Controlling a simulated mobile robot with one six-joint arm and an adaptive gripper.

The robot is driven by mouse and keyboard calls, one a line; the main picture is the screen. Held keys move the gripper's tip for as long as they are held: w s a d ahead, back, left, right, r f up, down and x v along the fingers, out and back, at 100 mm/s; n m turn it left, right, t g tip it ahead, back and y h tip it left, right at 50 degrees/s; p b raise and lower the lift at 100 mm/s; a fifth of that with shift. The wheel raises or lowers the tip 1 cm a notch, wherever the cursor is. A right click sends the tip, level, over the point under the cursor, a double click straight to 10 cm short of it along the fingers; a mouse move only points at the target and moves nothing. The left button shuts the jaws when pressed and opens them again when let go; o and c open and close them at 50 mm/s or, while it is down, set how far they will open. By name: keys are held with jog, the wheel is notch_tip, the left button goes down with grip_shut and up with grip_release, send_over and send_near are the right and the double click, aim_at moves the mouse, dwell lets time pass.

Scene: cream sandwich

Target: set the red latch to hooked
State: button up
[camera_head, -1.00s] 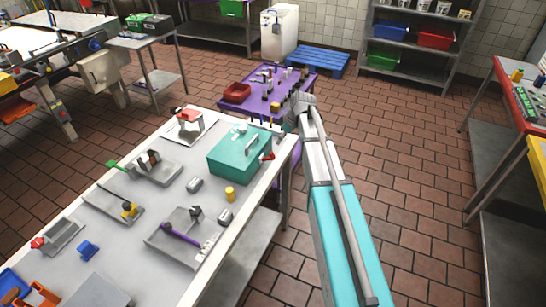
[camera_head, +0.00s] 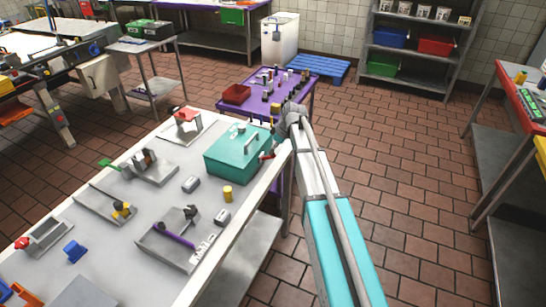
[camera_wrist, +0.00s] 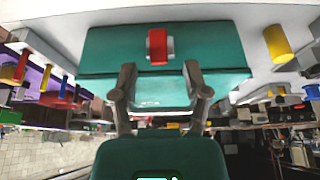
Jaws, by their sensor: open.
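A teal box (camera_head: 237,152) with a lid and a handle on top stands at the far right corner of the white worktable. The red latch (camera_head: 268,155) is on the box side facing my arm. In the wrist view, the red latch (camera_wrist: 157,46) appears as a short upright bar on a pale mount, on the face of the teal box (camera_wrist: 110,60). My gripper (camera_wrist: 159,75) is open and empty. Its two fingers point at the box, with the latch centred between them and beyond the tips. I cannot tell the exact gap or whether the latch is hooked.
A yellow cylinder (camera_head: 227,193) and a grey block (camera_head: 191,184) stand near the box. Trays with tools (camera_head: 172,240) cover the nearer worktable (camera_head: 130,225). A purple table (camera_head: 262,97) with small items stands behind. Open tiled floor lies to the right.

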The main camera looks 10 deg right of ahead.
jog(key=shift+b+x, duration=1.15)
jog(key=shift+x, duration=0.4)
jog(key=shift+f, duration=0.1)
